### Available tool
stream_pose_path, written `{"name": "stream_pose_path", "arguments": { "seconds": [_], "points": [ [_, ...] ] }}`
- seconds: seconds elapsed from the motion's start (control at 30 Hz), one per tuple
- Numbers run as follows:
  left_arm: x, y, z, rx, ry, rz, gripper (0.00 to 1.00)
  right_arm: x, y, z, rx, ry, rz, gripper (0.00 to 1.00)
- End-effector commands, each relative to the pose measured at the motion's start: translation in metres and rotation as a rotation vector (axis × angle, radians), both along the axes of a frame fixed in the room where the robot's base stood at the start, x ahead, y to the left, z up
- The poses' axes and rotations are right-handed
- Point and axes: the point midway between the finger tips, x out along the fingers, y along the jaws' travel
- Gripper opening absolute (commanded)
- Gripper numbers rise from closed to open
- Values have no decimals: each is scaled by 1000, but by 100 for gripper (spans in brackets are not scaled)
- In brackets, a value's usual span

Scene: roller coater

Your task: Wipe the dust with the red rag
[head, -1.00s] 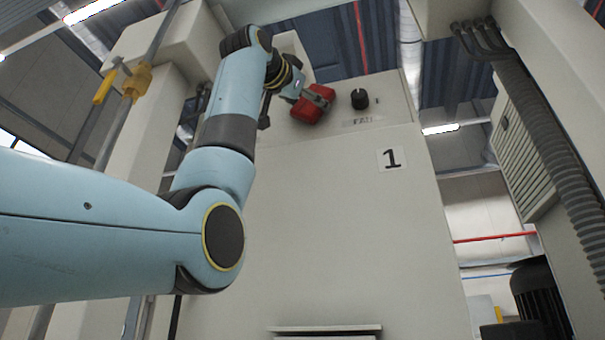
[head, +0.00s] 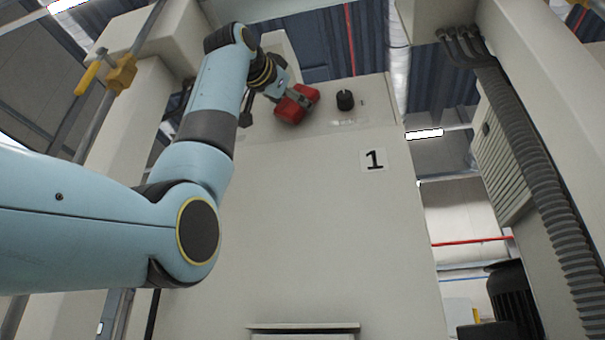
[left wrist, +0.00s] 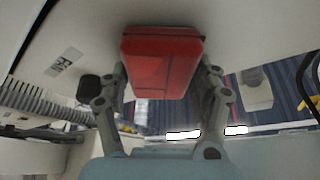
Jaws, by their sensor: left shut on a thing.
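The red rag (head: 291,108) is a folded block in my left gripper (head: 298,98), high on the pale machine cabinet (head: 330,230). In the left wrist view the red rag (left wrist: 160,62) sits between the two fingers of my left gripper (left wrist: 163,75), which is shut on it. The rag is close to the panel face; I cannot tell whether it touches. I cannot make out any dust on the panel. My right gripper is not in view.
A black knob (head: 345,100) with a label below it is just right of the rag. A number 1 plate (head: 374,160) is lower right. A ribbed hose (head: 540,170) runs down the right side. A pipe with a yellow valve (head: 120,75) stands at left.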

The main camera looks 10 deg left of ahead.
Motion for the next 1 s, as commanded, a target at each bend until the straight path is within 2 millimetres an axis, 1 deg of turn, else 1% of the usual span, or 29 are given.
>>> {"name": "stream_pose_path", "arguments": {
  "seconds": [0.17,0.5,0.83,1.0],
  "points": [
    [1,7,-1,0,2,2,38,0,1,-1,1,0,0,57],
    [0,37,-1,0,3,3,38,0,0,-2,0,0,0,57],
    [-1,38,-1,0,2,0,38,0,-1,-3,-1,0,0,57],
    [-17,38,-2,0,-2,0,38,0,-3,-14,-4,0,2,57]
  ]
}}
